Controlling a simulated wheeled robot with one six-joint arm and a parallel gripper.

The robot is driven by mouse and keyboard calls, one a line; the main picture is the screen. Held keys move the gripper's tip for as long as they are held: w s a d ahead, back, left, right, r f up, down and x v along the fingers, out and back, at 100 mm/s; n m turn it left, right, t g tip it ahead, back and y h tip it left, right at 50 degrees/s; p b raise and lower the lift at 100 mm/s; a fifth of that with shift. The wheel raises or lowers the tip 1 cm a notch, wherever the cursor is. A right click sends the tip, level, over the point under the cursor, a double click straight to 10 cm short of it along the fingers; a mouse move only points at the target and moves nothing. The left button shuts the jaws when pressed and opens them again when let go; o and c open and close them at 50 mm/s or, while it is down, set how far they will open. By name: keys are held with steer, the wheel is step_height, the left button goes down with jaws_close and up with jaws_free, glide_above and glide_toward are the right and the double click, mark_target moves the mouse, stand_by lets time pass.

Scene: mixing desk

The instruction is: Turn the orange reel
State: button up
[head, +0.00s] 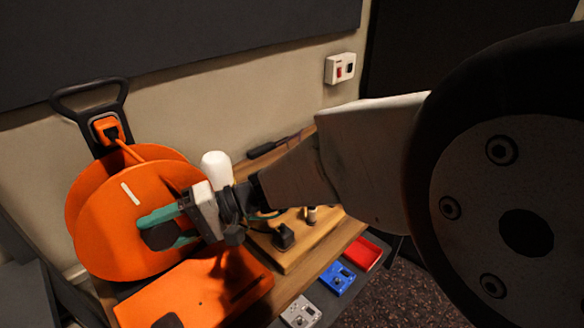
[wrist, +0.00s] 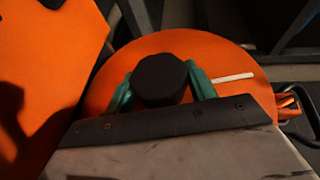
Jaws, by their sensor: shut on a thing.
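The orange reel (head: 105,235) stands upright at the left of the desk, with a short white stripe (head: 130,193) on its face. The stripe points to the upper left from the hub in the head view, and it also shows in the wrist view (wrist: 232,79). My gripper (head: 160,231) has its green fingers on both sides of the reel's black knob (wrist: 160,80) and is shut on it. The knob is partly hidden by the fingers in the head view. An orange cable runs from the reel up to an orange plug (head: 107,129) in the black handle frame.
An orange base plate (head: 200,285) lies in front of the reel. A white cylinder (head: 216,167) and a wooden board (head: 310,240) with small fittings are to the right. Blue (head: 338,278), grey (head: 301,312) and red (head: 362,252) boxes line the front edge. A switch box (head: 341,68) is on the wall.

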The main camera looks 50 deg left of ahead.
stand_by(0.3)
steer(key=o, duration=1.4)
steer(key=v, duration=0.8)
